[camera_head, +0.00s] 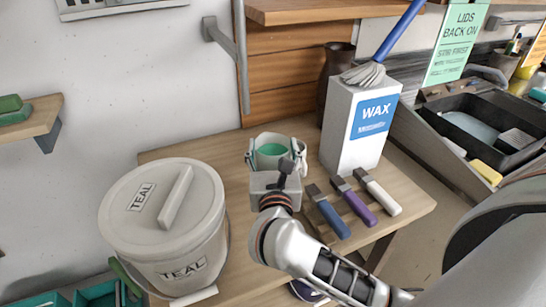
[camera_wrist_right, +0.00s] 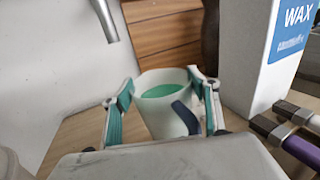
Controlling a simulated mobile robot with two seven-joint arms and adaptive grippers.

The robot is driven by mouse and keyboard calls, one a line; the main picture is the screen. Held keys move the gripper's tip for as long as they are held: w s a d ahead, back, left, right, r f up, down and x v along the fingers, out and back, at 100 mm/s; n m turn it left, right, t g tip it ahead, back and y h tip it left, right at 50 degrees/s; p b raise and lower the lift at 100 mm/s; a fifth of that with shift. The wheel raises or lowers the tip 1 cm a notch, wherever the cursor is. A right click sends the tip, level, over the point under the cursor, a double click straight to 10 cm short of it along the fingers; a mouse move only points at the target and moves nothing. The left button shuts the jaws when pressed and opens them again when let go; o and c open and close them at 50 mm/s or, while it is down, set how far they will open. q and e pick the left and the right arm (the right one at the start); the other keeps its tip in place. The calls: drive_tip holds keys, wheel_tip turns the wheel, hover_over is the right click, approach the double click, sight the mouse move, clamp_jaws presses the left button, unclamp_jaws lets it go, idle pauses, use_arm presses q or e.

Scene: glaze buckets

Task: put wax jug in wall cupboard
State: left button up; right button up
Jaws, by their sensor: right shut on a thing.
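A white jug (camera_head: 272,152) with green contents and a dark handle stands upright at the back of the wooden bench. It shows larger in the right wrist view (camera_wrist_right: 166,110). My right gripper (camera_head: 277,160) has a finger on each side of it and is shut on it. I cannot tell whether its base touches the bench. It has no visible label; the tall white box (camera_head: 345,135) beside it reads WAX. Wooden slats and a board (camera_head: 290,85) are on the wall behind; I cannot tell whether they are the wall cupboard. My left gripper is out of view.
A big lidded TEAL bucket (camera_head: 165,225) stands at the left. Several brushes (camera_head: 352,203) lie right of the jug. A blue-handled mop-like brush (camera_head: 385,45) rises above the WAX box. A dark vase (camera_head: 332,70) is behind. A metal bar (camera_head: 240,60) projects at the wall.

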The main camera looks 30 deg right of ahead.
wheel_tip(320, 180, up, 13)
drive_tip(key=p, duration=0.1)
idle(0.8)
